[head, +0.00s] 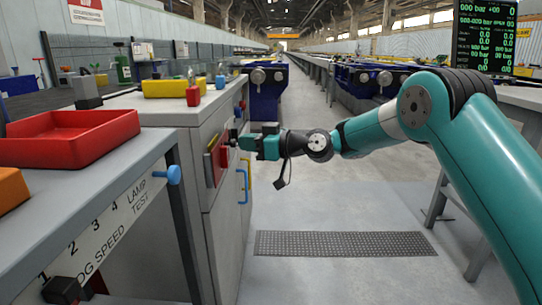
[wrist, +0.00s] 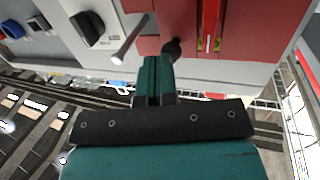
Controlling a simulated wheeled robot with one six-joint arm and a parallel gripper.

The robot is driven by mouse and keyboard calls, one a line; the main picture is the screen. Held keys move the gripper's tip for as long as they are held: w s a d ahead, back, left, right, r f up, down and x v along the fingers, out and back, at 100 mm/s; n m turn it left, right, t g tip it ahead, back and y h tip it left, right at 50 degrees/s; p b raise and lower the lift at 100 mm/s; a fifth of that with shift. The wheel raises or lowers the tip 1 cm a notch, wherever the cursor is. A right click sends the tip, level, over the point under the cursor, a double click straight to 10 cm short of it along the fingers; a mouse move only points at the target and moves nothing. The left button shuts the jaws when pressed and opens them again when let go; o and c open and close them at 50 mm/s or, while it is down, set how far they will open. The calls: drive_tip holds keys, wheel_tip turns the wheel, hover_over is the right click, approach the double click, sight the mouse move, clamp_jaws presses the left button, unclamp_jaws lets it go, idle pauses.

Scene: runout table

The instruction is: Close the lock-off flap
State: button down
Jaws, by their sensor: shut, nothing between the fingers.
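A red panel, which looks like the lock-off flap (head: 223,156), is on the front of the grey cabinet. In the wrist view, red surfaces (wrist: 240,47) fill the top middle, with a brighter red and yellow strip on them. I cannot tell how far the flap stands open. My gripper (head: 242,143) is at the cabinet front, close to the red panel. In the wrist view, my gripper (wrist: 152,72) is shut and empty, its tips just below a dark round knob (wrist: 172,47). I cannot tell whether they touch it.
A pale pin (wrist: 131,40) sticks out left of my fingertips, beside a black rotary switch (wrist: 87,29). A blue handle (head: 243,187) projects lower on the cabinet. A red tray (head: 70,140) lies on the near bench.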

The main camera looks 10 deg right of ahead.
drive_tip(key=shift+w+a, duration=0.25)
drive_tip(key=shift+a, duration=0.15)
drive_tip(key=shift+a+r, duration=0.1)
drive_tip(key=shift+r, duration=0.05)
drive_tip(key=s+d, duration=0.1)
drive_tip(key=d, duration=1.3)
drive_tip(key=s+a+r+m+g+h, duration=0.1)
drive_tip(key=s+a+g+h, duration=0.15)
drive_tip(key=s, duration=0.75)
drive_tip(key=s+a+r+m+g+h, duration=0.1)
drive_tip(key=s+a+r+g+h, duration=0.2)
drive_tip(key=s, duration=0.7)
drive_tip(key=s+d+f+m+g+h, duration=0.1)
drive_tip(key=s+d+f+m+h, duration=0.15)
drive_tip(key=s, duration=0.85)
drive_tip(key=s+d+f+m+g+h, duration=0.1)
drive_tip(key=s+d+f+h, duration=0.25)
drive_tip(key=s, duration=0.75)
wheel_tip(320, 180, up, 34)
drive_tip(key=p, duration=3.5)
drive_tip(key=shift+w, duration=0.2)
